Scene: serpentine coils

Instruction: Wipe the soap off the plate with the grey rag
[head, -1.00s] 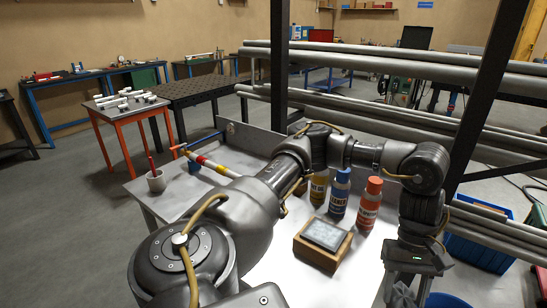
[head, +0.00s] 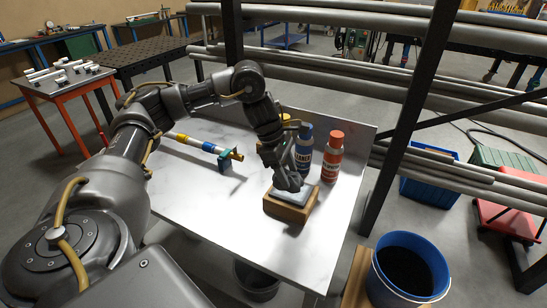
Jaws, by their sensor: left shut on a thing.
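The plate (head: 305,194) is a pale grey panel set on top of a wooden block (head: 291,213), which stands on the table toward its right side. My left arm reaches in from the left and bends down over the block. My left gripper (head: 289,184) is right over the plate and hides much of it. It is shut on a grey thing that looks like the rag, mostly hidden by the fingers. I cannot tell whether the rag touches the plate, nor see any soap. My right gripper is not in view.
A blue bottle (head: 304,152) and an orange-red bottle (head: 333,158) stand just behind the block, with a yellow one partly hidden by my arm. A striped pipe (head: 200,144) lies further left. A blue bucket (head: 408,268) stands right of the table. The table's front is clear.

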